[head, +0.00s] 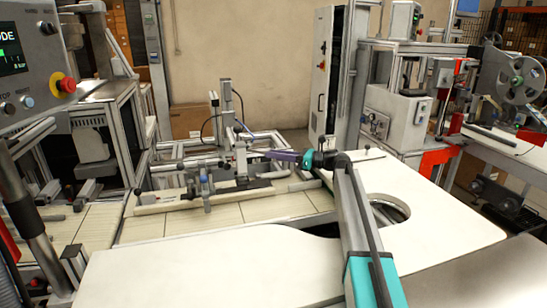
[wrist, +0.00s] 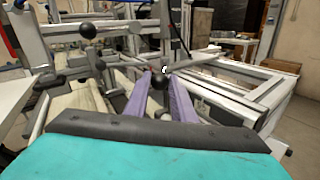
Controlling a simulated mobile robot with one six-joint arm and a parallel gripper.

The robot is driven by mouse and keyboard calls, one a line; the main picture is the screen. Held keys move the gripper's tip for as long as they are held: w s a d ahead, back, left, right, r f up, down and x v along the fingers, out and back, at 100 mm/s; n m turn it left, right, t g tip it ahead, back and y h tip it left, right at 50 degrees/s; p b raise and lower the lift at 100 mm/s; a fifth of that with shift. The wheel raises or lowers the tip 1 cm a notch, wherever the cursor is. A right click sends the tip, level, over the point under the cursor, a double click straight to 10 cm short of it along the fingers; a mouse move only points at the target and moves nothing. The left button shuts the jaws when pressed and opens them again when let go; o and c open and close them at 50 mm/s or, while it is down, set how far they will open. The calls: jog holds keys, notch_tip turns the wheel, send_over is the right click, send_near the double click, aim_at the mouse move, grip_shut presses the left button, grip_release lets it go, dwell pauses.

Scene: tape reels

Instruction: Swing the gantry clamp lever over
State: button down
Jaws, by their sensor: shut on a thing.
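The gantry (head: 238,158) is a grey metal frame with an upright post, standing on the pale bench left of centre in the head view. My gripper (head: 268,153) reaches it from the right with its purple fingers. In the wrist view, my gripper (wrist: 160,88) is shut on a black ball knob (wrist: 157,81), which sits between the fingertips and appears to be the clamp lever's end. In the head view the knob is too small to make out at the fingertips. The lever's shaft is mostly hidden behind the knob and fingers.
A second black knob (wrist: 88,30) stands up at the left in the wrist view. Metal rails (wrist: 235,85) run close on the right. A white tabletop (head: 200,270) with a round hole lies under my arm. A control panel (head: 35,60) with a red button stands at the left.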

jog(key=shift+w+d+r, duration=0.1)
jog(key=shift+w+r, duration=0.25)
jog(key=shift+w, duration=0.25)
jog(key=c, duration=1.9)
grip_release()
jog(key=o, duration=0.4)
jog(key=shift+w+f, duration=0.2)
jog(key=shift+f, duration=0.1)
jog(key=shift+s, duration=0.1)
jog(key=shift+f, duration=0.1)
jog(key=shift+s, duration=0.1)
jog(key=b+v, duration=0.1)
jog(key=v, duration=1)
jog(key=shift+s+d+b, duration=0.2)
jog(key=shift+d+b, duration=0.15)
jog(key=shift+s, duration=0.2)
